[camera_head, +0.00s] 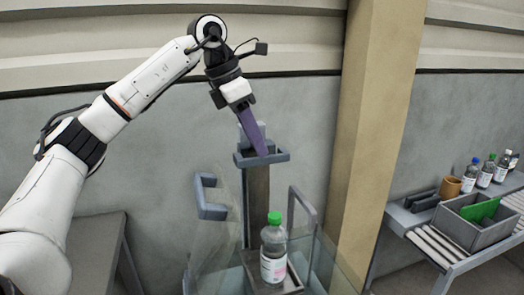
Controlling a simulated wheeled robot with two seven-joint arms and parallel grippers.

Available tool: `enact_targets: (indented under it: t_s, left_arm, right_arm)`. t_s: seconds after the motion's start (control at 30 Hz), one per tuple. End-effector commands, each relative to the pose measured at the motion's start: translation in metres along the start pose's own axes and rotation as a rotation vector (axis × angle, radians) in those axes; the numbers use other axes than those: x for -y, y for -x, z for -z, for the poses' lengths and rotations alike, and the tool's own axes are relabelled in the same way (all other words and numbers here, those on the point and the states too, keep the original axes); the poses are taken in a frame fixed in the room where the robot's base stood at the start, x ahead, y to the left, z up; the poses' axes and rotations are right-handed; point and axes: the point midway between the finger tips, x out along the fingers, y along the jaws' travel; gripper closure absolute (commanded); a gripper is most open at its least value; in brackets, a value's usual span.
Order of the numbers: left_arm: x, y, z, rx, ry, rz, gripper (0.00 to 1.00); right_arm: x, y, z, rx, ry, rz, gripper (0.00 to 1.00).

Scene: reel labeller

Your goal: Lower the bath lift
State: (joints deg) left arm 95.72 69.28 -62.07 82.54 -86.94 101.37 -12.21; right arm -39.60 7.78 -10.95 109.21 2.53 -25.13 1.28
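The bath lift has a brown upright post (257,205) with a blue-grey bracket (275,157) at its top. Low on the post, a small platform (290,284) carries an upright green-capped bottle (273,255) with a white label. My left gripper (259,148) points down from the upper left. Its long purple fingers reach into or just behind the bracket. They overlap into one wedge, so I cannot tell whether they are open or shut on the bracket. My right gripper is out of view.
Clear glass walls (228,225) surround the lift, with a blue-grey handle (209,198) at left and a grey frame (303,207) at right. A tan pillar (378,125) stands right of it. Beyond are a roller conveyor (438,246), a grey crate (482,233), a brown cup (447,187) and several bottles.

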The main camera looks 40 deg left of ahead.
Motion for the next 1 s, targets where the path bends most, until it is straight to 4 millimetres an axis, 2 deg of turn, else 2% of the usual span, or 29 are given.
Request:
enact_targets:
  t_s: [0.1, 0.2, 0.57, 0.73, 1.0]
  left_arm:
    - [0.000, -0.017, 0.001, -0.001, 0.001, 0.000, 0.73]
    - [0.000, -0.025, 0.000, 0.000, 0.001, 0.000, 0.73]
    - [0.000, -0.031, 0.000, 0.001, 0.001, -0.001, 0.73]
    - [0.000, -0.030, 0.000, 0.001, 0.001, -0.001, 1.00]
    - [0.000, -0.030, 0.000, 0.001, 0.001, -0.001, 1.00]
  right_arm:
    - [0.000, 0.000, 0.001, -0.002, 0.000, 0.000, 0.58]
    - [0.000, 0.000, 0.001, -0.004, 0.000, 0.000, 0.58]
    - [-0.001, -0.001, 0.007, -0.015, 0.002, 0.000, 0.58]
    - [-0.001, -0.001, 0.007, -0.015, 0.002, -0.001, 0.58]
    - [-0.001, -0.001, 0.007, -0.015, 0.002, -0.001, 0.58]
